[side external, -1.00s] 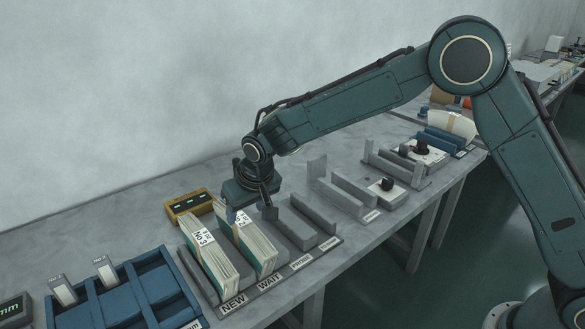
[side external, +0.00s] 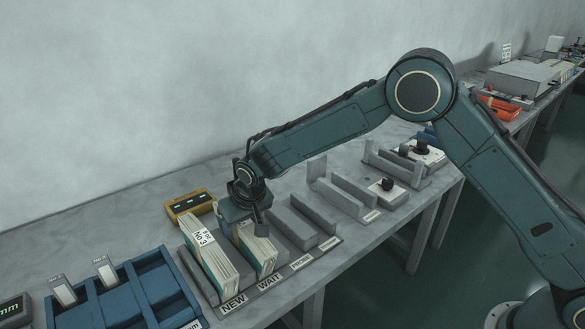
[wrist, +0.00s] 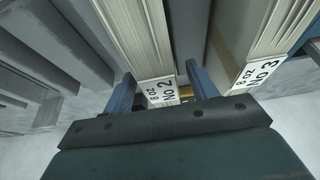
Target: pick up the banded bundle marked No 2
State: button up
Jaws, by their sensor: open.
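The bundle marked No 2 (side external: 262,255) stands in the WAIT slot of the rack, a cream stack of blanks. In the wrist view the bundle (wrist: 135,30) shows its white "8 oz No 2" label (wrist: 160,92) between my fingers. My gripper (side external: 246,226) is open over the bundle's back upper end, one finger on each side; it also shows in the wrist view (wrist: 160,73). Whether either finger touches the bundle cannot be told. In the side view my gripper hides the label and the far finger.
The bundle marked No 3 (side external: 215,262) stands close by in the NEW slot, left of No 2. Grey slot dividers (side external: 290,228) rise on the right, with empty slots there. A yellow display box (side external: 190,205) sits behind, and a blue tray (side external: 120,295) lies at left.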

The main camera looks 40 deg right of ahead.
jog(key=shift+w+f, duration=0.15)
jog(key=shift+f, duration=0.25)
jog(key=shift+r, duration=0.1)
grip_shut()
jog(key=shift+r, duration=0.15)
notch_tip(320, 180, up, 20)
dwell(1.0)
dwell(0.4)
